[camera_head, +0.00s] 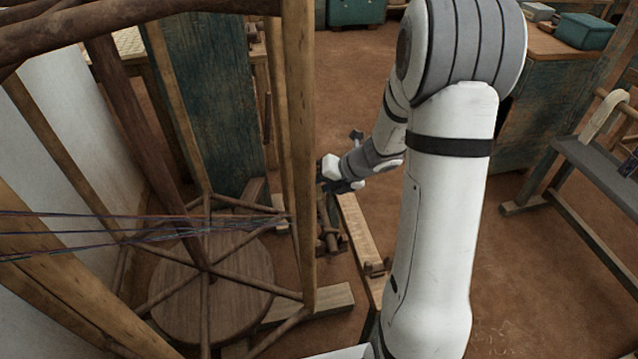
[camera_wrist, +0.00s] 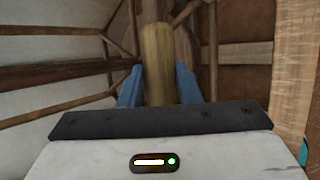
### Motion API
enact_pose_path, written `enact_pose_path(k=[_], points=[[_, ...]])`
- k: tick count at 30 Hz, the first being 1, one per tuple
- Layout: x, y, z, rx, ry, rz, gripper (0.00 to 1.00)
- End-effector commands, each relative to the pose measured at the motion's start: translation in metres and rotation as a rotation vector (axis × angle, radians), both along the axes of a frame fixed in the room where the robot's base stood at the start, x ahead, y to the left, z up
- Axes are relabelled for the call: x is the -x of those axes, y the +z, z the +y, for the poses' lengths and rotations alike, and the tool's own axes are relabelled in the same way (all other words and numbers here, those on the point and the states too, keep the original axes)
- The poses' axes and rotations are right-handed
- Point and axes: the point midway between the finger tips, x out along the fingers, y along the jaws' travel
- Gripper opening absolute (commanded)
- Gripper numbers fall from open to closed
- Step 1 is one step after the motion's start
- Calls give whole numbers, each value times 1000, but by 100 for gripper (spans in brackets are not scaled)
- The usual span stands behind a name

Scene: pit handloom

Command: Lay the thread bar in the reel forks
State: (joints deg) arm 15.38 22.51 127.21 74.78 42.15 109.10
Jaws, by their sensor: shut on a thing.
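In the wrist view my gripper (camera_wrist: 158,88) has its two blue fingers on either side of a short, round, pale wooden bar (camera_wrist: 157,62), apparently the thread bar. Its near part is hidden behind the gripper body. In the head view my gripper (camera_head: 334,196) is low beside the tall wooden reel frame (camera_head: 301,150), to the right of its near post. The bar is too small to make out there.
The reel frame has a round wooden base (camera_head: 205,300) and spokes. Dark threads (camera_head: 130,232) stretch across it from the left. A grey bench (camera_head: 600,170) stands at the right. Brown floor (camera_head: 540,270) is open between.

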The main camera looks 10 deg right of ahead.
Motion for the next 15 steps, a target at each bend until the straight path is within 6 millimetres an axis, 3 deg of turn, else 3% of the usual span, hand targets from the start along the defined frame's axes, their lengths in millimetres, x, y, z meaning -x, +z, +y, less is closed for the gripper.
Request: enact_pose_path(k=[12,13,15], points=[[0,-3,0,0,0,0,1],[0,-3,0,0,0,0,31],[0,-3,0,0,1,-1,37]])
